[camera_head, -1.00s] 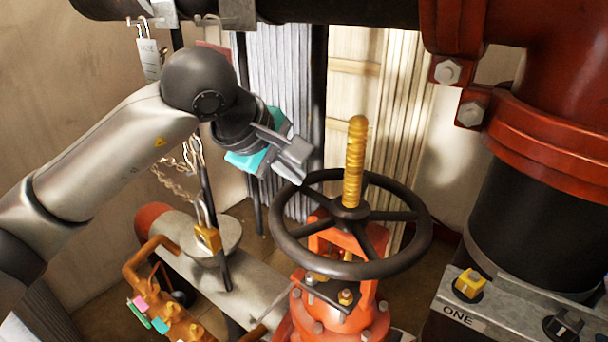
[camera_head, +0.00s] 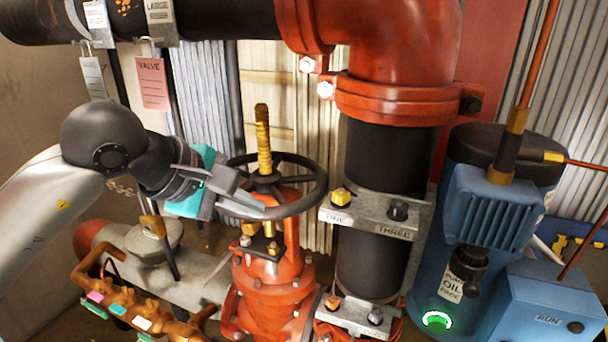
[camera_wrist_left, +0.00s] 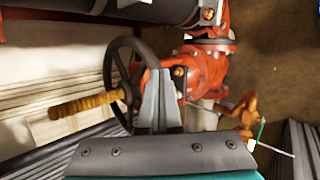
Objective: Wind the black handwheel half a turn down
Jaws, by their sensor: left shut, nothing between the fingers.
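The black handwheel (camera_head: 315,192) sits level on top of the red valve (camera_head: 268,290) in the head view. A yellow threaded stem (camera_head: 263,138) rises through its hub. My left gripper (camera_head: 254,207) is shut and empty, with its fingertips at the wheel's left front rim. In the left wrist view the gripper's fingers (camera_wrist_left: 160,100) overlap the handwheel (camera_wrist_left: 109,72) and hide part of it. I cannot tell whether they touch the rim. My right gripper is not in view.
A black pipe with a red elbow (camera_head: 400,50) stands just right of the wheel. A bracket (camera_head: 375,216) marked ONE and THREE lies close to the rim. A blue pump (camera_head: 490,215) stands farther right. Brass pipework (camera_head: 130,300) sits below my left arm.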

